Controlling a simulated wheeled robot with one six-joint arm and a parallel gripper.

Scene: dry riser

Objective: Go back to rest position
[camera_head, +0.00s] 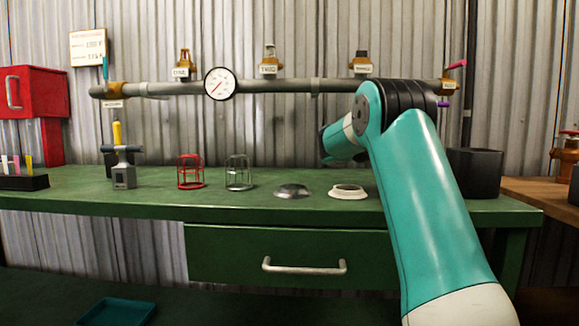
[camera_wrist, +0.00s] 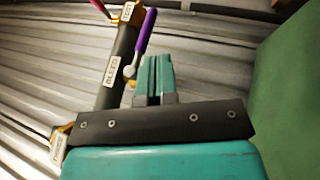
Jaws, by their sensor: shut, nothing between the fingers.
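My gripper (camera_wrist: 155,62) shows in the wrist view with its two teal fingers together and nothing between them. Just left of the fingers is a valve with a purple lever (camera_wrist: 146,32) on a dark pipe with a white label (camera_wrist: 110,68). I cannot tell whether the fingers touch the lever. In the head view my teal arm rises from the lower right and bends above the right part of the bench, and the fingers are not clearly seen. The purple lever (camera_head: 443,104) shows small there, just right of my arm's joint.
A grey pipe (camera_head: 270,86) with a gauge (camera_head: 220,84) and several valves runs along the corrugated wall. The green bench (camera_head: 240,205) holds a red cage (camera_head: 190,171), a grey cage (camera_head: 238,172), a dark disc (camera_head: 292,190), a white ring (camera_head: 347,191) and a black bin (camera_head: 474,174).

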